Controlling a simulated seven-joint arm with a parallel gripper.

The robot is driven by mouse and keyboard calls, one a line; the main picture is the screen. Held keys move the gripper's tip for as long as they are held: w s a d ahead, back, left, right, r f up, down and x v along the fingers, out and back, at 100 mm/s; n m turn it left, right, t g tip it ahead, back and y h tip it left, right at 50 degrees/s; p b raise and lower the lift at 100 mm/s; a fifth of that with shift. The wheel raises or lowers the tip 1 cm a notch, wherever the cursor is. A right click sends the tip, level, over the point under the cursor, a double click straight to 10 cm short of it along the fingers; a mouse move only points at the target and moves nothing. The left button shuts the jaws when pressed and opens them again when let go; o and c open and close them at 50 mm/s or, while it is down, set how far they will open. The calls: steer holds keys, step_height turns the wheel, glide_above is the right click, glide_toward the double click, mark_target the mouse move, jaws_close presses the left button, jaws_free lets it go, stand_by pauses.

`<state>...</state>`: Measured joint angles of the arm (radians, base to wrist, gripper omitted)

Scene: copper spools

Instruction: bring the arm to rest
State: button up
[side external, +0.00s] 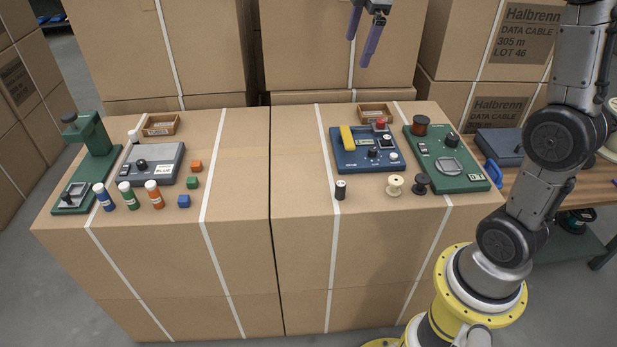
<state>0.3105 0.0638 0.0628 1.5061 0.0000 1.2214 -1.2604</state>
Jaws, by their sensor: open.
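My gripper (366,38) hangs at the top of the side external view, above and behind the cardboard box worktop (300,185). Its two purple fingers are spread apart with nothing between them. It is well clear of everything on the boxes. On the right, a copper-coloured spool (420,126) sits on the green device (462,178). A cream spool (395,185) and a black spool (420,184) stand near the front edge. A small dark cylinder with a light top (340,190) stands to their left.
A blue device (350,160) with a yellow part and a small wooden tray (375,109) stand at right. At left are a green press (88,160), a grey device (150,165), several bottles (125,196) and coloured cubes (193,182). The worktop's middle is clear. Stacked cartons (335,45) rise behind.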

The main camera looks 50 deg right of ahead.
steer(key=s+a+r+m+t, duration=0.1)
steer(key=s+a+r+t, duration=0.1)
steer(key=s+a, duration=0.65)
steer(key=s+a+f+m+y, duration=0.1)
steer(key=s+a+f+m, duration=0.3)
steer(key=s+f+m, duration=0.5)
steer(key=s+f, duration=0.2)
steer(key=s, duration=0.4)
steer(key=shift+a+m+t, duration=0.15)
steer(key=shift+m+t, duration=0.15)
steer(key=shift+m, duration=0.1)
steer(key=shift+f, duration=0.1)
